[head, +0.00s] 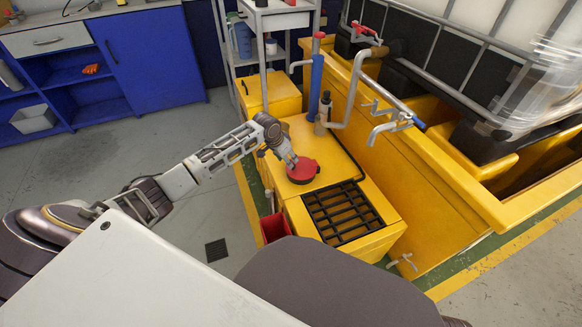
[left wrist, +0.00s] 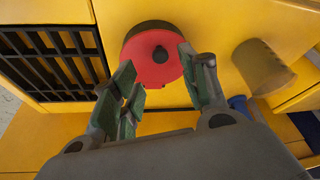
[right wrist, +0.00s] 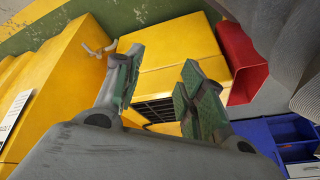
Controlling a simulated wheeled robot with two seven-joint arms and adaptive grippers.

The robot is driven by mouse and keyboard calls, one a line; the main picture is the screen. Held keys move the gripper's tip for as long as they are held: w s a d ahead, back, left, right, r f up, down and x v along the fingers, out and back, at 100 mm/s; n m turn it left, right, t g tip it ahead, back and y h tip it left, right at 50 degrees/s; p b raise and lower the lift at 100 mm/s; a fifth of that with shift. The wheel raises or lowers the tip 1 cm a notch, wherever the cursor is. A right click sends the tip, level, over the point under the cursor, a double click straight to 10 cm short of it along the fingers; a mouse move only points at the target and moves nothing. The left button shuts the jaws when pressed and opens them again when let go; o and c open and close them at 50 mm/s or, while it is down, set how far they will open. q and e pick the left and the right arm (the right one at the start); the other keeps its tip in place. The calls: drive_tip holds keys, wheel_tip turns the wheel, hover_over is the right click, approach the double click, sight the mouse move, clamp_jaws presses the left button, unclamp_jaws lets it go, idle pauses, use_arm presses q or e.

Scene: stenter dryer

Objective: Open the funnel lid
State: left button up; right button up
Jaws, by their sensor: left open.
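The funnel lid is a round red cap (head: 303,171) on top of the yellow cabinet (head: 322,145). In the left wrist view the red lid (left wrist: 152,62) lies just beyond and between the fingers, with a dark spot on its top. My left gripper (head: 290,160) is at the lid's edge in the head view. In the left wrist view the left gripper (left wrist: 157,75) is open, with nothing seen clamped; whether a finger touches the lid is unclear. My right gripper (right wrist: 158,75) is open and empty in the right wrist view, facing the yellow cabinet; it is hidden in the head view.
A black grate (head: 343,212) sits in the cabinet top beside the lid. Pipes and a blue cylinder (head: 316,87) rise behind it. A red bin (head: 275,227) hangs at the cabinet's near side. A yellow trough (head: 440,170) with a caged tank stands right. Floor is free at left.

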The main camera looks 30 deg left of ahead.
sight(301, 166)
use_arm(q)
drive_tip(key=shift+b+x, duration=1.25)
drive_tip(key=shift+x, duration=1.85)
use_arm(e)
wheel_tip(301, 166, down, 6)
drive_tip(key=a+t+y, duration=0.1)
drive_tip(key=shift+w+a, duration=0.25)
drive_tip(key=shift+w, duration=0.1)
drive_tip(key=shift+r, duration=0.1)
use_arm(q)
clamp_jaws()
